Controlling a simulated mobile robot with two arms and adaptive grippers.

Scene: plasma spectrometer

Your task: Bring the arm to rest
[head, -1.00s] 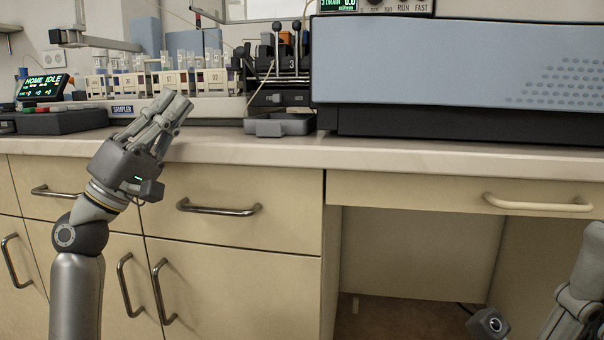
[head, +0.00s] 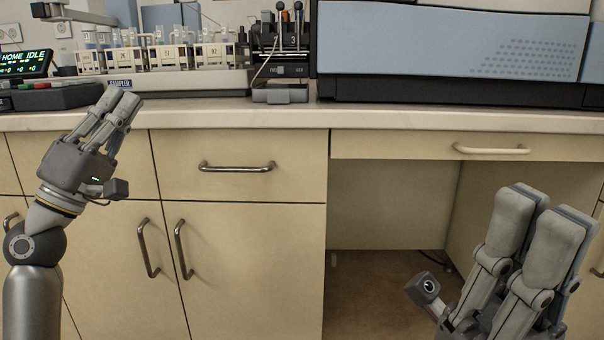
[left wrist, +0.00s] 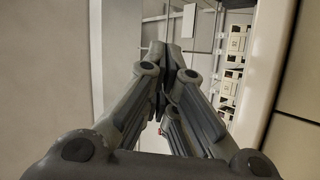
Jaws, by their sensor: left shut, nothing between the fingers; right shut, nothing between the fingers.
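My left gripper (head: 123,98) is raised at the left in the head view, in front of the bench edge and the drawers. Its fingers point up and are shut with nothing between them. In the left wrist view its fingers (left wrist: 172,75) meet at the tips. My right gripper (head: 550,215) stands at the lower right in the head view, in front of the open knee space. Its fingers point up and are shut and empty. Its arm is mostly out of view.
The worktop (head: 300,117) runs across the view. On it stand a sampler with racks (head: 165,58), a control box (head: 60,95), a pump unit (head: 280,50) and the large blue-grey spectrometer (head: 450,45). Drawers with bar handles (head: 237,168) lie below. The knee space (head: 385,290) is open.

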